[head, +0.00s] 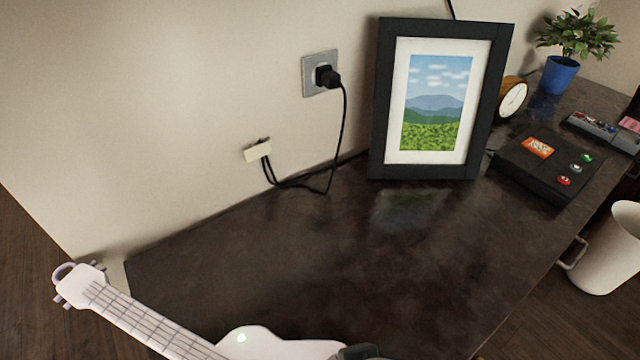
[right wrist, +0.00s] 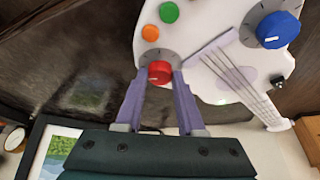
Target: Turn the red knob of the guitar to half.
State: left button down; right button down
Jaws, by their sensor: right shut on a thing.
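The white guitar (head: 262,344) lies along the bottom of the head view, its neck pointing to the upper left; most of its body is out of frame. The right wrist view shows the guitar body (right wrist: 206,22) with the red knob (right wrist: 160,72) near its edge, on a grey dial patch. My right gripper (right wrist: 160,82) is shut on the red knob, one purple finger on each side of it. The knob's pointer mark is too small to read surely. My left gripper is in neither view.
A large blue knob (right wrist: 278,30), a green button (right wrist: 169,12) and an orange button (right wrist: 150,33) sit near the red knob. On the dark tabletop (head: 300,255) stand a picture frame (head: 378,110) and a black box with buttons (head: 530,176). The tabletop's middle is clear.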

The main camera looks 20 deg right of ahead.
dwell(0.4)
jog(key=c, duration=0.5)
grip_release()
jog(key=shift+w, duration=0.1)
jog(key=shift+r, duration=0.1)
jog(key=shift+a+r+p, duration=0.1)
jog(key=shift+r+p, duration=0.2)
jog(key=shift+r, duration=0.05)
jog(key=p+v, duration=0.1)
jog(key=v, duration=0.3)
jog(key=p+v, duration=0.2)
jog(key=v, duration=0.3)
jog(key=shift+s, duration=0.25)
